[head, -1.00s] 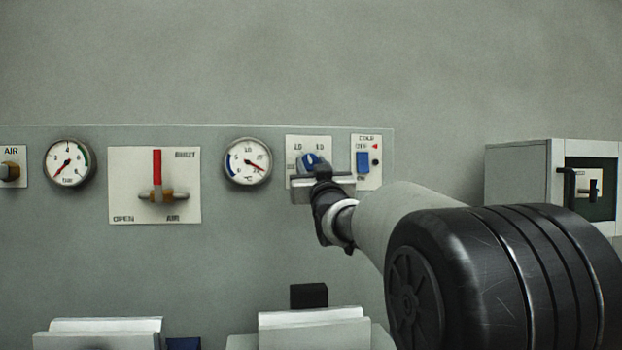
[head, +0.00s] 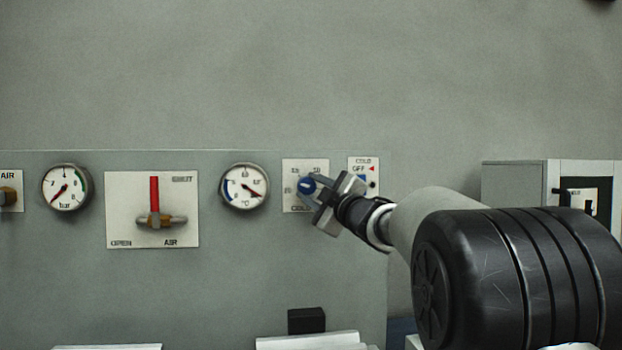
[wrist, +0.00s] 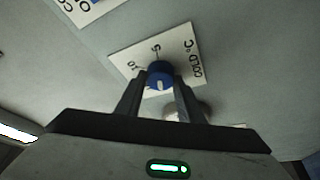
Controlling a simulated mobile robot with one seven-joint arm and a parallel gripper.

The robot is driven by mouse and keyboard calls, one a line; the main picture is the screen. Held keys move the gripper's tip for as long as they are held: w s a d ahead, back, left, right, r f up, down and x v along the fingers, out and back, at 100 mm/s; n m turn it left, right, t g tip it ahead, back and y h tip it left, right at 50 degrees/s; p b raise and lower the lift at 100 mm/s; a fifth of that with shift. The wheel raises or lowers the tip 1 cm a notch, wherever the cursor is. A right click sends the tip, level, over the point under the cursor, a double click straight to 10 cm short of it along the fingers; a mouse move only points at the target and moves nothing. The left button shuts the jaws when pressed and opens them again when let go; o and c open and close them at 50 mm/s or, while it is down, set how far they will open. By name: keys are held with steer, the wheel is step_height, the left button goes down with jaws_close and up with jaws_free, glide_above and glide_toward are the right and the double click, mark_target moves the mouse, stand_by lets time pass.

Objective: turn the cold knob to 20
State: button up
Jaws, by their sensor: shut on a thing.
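The cold knob (head: 306,184) is blue and sits on a white scale plate (head: 291,167) right of the round dials. In the wrist view the knob (wrist: 160,71) lies between my two fingertips, with a light mark on its face. The plate (wrist: 190,55) there reads "COLD °C" with numbers such as 5 and 10, and looks turned. My gripper (head: 313,190) is shut on the knob, its body tilted to the lower right. It covers part of the plate, so I cannot read which number the knob points to.
A COLD on/off switch plate (head: 363,163) is just right of my gripper, partly hidden. A °C dial (head: 244,186) is to the left, then a plate with a red lever (head: 154,193) and a bar dial (head: 65,187). A grey box (head: 510,185) stands at the right.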

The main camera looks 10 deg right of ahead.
steer(key=n+p, duration=0.1)
steer(key=n+g+p, duration=0.1)
steer(key=n, duration=0.1)
steer(key=n+p, duration=0.1)
steer(key=p, duration=0.1)
steer(key=shift+d+r+n+g, duration=0.1)
steer(key=shift+r+n+g, duration=0.2)
steer(key=shift+g, duration=0.1)
steer(key=shift+n+g+p, duration=0.4)
steer(key=shift+n+p, duration=0.45)
steer(key=shift+n, duration=0.05)
steer(key=shift+f, duration=0.15)
steer(key=o, duration=1.1)
steer(key=shift+c, duration=0.2)
steer(key=shift+s, duration=0.1)
steer(key=v, duration=1.7)
steer(key=shift+d, duration=0.15)
